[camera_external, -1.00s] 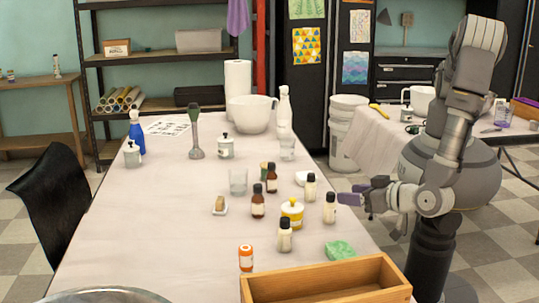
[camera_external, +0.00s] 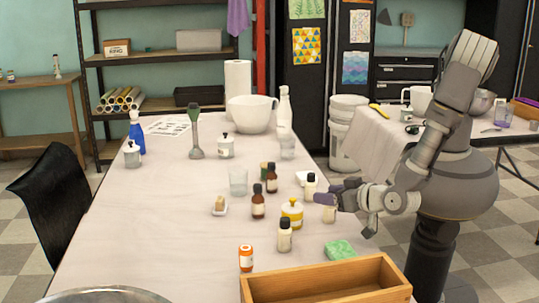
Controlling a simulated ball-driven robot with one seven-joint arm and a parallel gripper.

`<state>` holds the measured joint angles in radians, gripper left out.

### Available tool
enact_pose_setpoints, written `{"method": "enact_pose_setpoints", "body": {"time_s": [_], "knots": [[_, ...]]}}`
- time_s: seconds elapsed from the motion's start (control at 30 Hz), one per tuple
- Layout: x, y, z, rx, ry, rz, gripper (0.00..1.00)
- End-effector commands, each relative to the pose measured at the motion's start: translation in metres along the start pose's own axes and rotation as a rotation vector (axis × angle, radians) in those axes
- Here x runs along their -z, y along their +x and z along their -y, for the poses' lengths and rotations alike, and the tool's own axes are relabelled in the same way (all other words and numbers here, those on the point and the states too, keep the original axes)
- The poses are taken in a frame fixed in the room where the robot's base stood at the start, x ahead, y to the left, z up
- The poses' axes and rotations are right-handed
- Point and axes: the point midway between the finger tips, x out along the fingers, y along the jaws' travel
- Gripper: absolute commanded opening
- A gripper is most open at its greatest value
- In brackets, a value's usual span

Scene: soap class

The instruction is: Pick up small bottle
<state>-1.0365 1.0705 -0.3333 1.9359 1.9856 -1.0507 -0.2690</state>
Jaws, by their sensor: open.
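Several small bottles stand upright on the white-covered table. Three are cream with black caps: one at the back (camera_external: 311,187), one in the middle (camera_external: 329,214) and one in front (camera_external: 285,239). Two are brown with dark caps: a rear one (camera_external: 271,184) and a nearer one (camera_external: 258,207). My gripper (camera_external: 328,198) is open at the table's right side, over the middle cream bottle's top, which the purple-grey fingers hide. I cannot tell whether they touch it.
A green sponge (camera_external: 340,249) and an open wooden box (camera_external: 330,288) lie nearer the camera. A clear glass (camera_external: 238,183) stands farther left. The table's left half is mostly clear.

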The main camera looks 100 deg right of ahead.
Motion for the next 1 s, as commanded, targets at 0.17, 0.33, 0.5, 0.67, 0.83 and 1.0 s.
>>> {"method": "enact_pose_setpoints", "body": {"time_s": [0.17, 0.33, 0.5, 0.67, 0.83, 1.0], "knots": [[0.0, 0.0, 0.0, 0.0, 0.0, 0.0, 0.24], [0.0, -0.001, 0.0, 0.0, 0.0, 0.0, 0.0], [0.0, -0.001, 0.0, 0.0, 0.0, 0.001, 0.0], [0.008, -0.003, 0.0, 0.0, 0.0, 0.001, 0.0], [0.029, -0.01, 0.0, -0.001, 0.001, 0.001, 0.0], [0.037, -0.019, -0.022, 0.0, -0.006, 0.001, 0.0]]}}
